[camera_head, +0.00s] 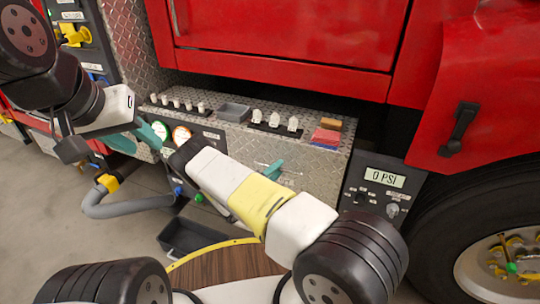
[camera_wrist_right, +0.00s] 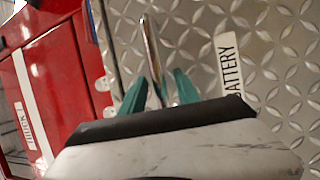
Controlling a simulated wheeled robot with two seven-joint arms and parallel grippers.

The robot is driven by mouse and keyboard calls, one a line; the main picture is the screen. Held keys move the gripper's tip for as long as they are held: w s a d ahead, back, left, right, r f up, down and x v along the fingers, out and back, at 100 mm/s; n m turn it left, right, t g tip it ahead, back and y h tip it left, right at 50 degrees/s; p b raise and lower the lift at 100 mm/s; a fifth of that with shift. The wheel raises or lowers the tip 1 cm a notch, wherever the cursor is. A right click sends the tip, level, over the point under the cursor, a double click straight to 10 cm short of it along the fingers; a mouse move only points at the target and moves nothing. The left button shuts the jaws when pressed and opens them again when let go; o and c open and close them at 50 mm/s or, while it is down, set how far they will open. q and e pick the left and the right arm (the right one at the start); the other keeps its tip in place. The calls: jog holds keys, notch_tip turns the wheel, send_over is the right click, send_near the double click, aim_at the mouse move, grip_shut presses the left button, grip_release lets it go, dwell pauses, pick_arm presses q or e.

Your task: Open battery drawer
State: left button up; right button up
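The battery drawer's diamond-plate front (camera_head: 322,168) is on the bumper's front face, left of the pressure display; I see no gap around it. In the right wrist view, a BATTERY label (camera_wrist_right: 231,65) is on the diamond plate, beside an upright metal bar handle (camera_wrist_right: 152,50). My right gripper (camera_head: 272,170) is at this front. Its teal fingers (camera_wrist_right: 160,88) stand on both sides of the handle, with small gaps showing; the lower handle is hidden. My left gripper (camera_head: 136,138) is open and empty, in front of the gauges.
The bumper top holds white switches (camera_head: 275,121), a grey tray (camera_head: 233,112) and red and blue blocks (camera_head: 325,138). A panel reading 0 PSI (camera_head: 384,177) is at the right. A grey hose (camera_head: 130,207) and a dark bin (camera_head: 190,237) are below.

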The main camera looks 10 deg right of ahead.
jog(key=shift+w+d, duration=0.2)
jog(key=shift+d, duration=0.05)
grip_shut()
dwell(1.4)
